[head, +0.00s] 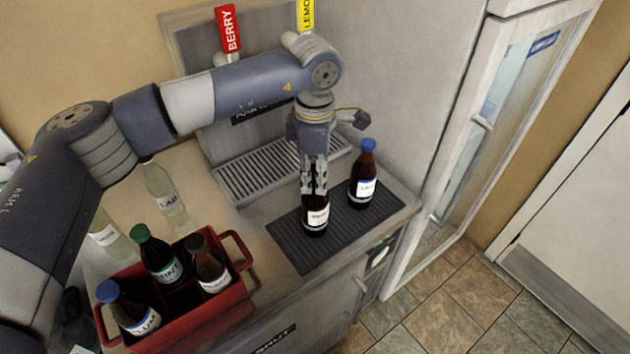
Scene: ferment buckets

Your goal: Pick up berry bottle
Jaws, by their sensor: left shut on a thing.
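My left gripper (315,190) reaches down from above and is shut on a dark bottle (317,219) with a white label. The fingers hide its neck and cap. Its label is too small to read, so I cannot tell if it is the berry bottle. It is upright over the black ribbed mat (290,245); whether its base touches the mat is unclear. A second dark bottle (363,180) with a blue cap stands on the mat just to the right, apart from the gripper. My right gripper is not in view.
A red crate (215,312) at lower left holds several capped bottles. Clear bottles (168,198) stand behind it. A drip grate (255,172) lies below the red BERRY tap handle (228,28) and yellow LEMON handle (306,15). A fridge (470,120) stands right of the counter.

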